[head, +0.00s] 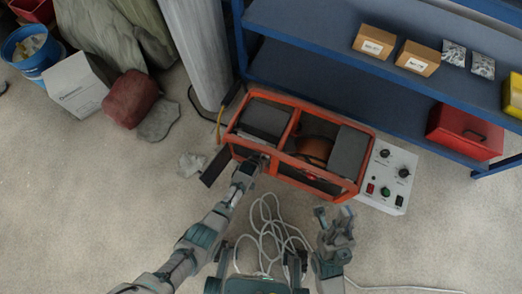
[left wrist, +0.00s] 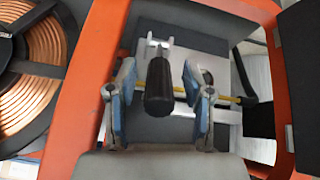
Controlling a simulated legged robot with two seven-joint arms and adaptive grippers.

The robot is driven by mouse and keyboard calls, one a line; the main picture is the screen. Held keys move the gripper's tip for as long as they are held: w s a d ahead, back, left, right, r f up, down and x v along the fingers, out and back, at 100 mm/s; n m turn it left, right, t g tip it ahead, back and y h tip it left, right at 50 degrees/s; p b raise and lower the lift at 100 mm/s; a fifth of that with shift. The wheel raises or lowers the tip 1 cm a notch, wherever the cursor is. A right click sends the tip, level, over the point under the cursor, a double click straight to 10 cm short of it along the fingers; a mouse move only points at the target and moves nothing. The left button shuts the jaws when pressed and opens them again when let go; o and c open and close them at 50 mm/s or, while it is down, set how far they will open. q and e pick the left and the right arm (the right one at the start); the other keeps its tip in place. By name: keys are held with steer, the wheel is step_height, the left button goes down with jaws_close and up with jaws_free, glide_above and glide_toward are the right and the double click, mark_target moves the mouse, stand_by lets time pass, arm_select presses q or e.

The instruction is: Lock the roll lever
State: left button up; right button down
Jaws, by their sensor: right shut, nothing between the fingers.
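The roll lever has a black cylindrical handle (left wrist: 159,85) on a light metal bracket, seen in the left wrist view. My left gripper (left wrist: 157,98) is open, with one blue-padded finger on each side of the handle. A gap shows on both sides of the handle. In the head view my left gripper (head: 257,162) reaches into the left part of the orange-framed machine (head: 355,188), and the lever is hidden there. My right gripper (head: 334,213) is shut and empty, in front of the machine's right end.
A copper-coloured coil (left wrist: 30,65) sits in the machine. A control box (head: 387,177) with knobs stands at its right. Blue shelving (head: 330,85) is behind. A white cable (head: 268,225) lies on the floor in front.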

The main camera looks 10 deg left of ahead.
arm_select(q)
steer(key=v, duration=1.2)
